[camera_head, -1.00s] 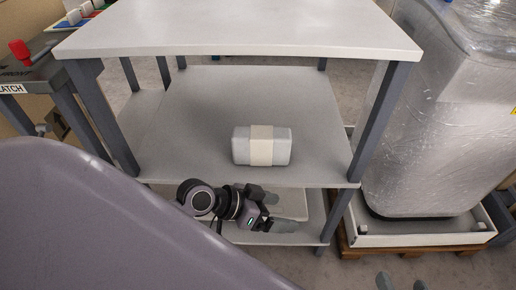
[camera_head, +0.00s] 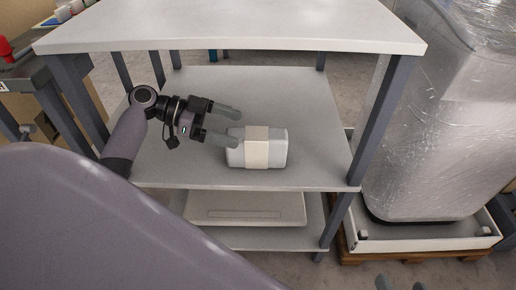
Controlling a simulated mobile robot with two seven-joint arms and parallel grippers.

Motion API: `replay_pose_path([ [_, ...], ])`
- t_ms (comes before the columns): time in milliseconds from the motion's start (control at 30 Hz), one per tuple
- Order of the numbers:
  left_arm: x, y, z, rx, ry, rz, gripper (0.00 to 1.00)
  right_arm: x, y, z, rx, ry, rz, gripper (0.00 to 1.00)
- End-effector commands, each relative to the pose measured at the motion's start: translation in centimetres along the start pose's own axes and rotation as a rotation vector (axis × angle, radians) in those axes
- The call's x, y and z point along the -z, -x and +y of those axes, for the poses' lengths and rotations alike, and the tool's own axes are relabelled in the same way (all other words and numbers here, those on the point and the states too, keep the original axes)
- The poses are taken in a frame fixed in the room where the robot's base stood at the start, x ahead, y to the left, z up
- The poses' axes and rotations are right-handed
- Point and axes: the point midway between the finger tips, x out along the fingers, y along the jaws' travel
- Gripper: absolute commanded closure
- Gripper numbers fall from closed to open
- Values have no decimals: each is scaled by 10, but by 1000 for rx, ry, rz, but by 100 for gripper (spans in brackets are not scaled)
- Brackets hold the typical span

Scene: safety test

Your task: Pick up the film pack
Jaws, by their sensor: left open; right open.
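The film pack (camera_head: 277,148) is a pale grey-white rounded block with a cream band around its middle. It lies on the middle shelf of the rack. My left gripper (camera_head: 232,126) is over the same shelf, at the pack's left end, with its fingers spread and pointing right. The nearer fingertip overlaps the pack's left edge in the view; I cannot tell whether it touches. My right gripper (camera_head: 385,284) shows only as fingertips at the bottom edge, apart from the pack.
The middle shelf (camera_head: 310,100) is otherwise clear, with the rack's top board (camera_head: 240,28) above it and grey posts at its corners. A flat pale item (camera_head: 245,207) lies on the lower shelf. A wrapped bulky load (camera_head: 435,130) stands on a pallet at right.

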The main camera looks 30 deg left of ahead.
Motion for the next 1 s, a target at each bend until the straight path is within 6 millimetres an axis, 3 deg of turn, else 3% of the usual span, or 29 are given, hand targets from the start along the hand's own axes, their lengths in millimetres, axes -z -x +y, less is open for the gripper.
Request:
replay_pose_path([
  [300, 1, -44, 1, -1, 1, 2, 12, -1, -6, -6, 37, -36, 14, 30],
  [567, 1, -47, 1, -1, 2, -1, 12, -1, -6, -7, 40, -40, 15, 30],
  [833, 1, -47, 1, -1, 2, -1, 96, -1, -6, -6, 39, -39, 15, 30],
  [1000, 2, -46, 1, 0, 1, 1, 100, 0, -6, -6, 39, -39, 15, 30],
])
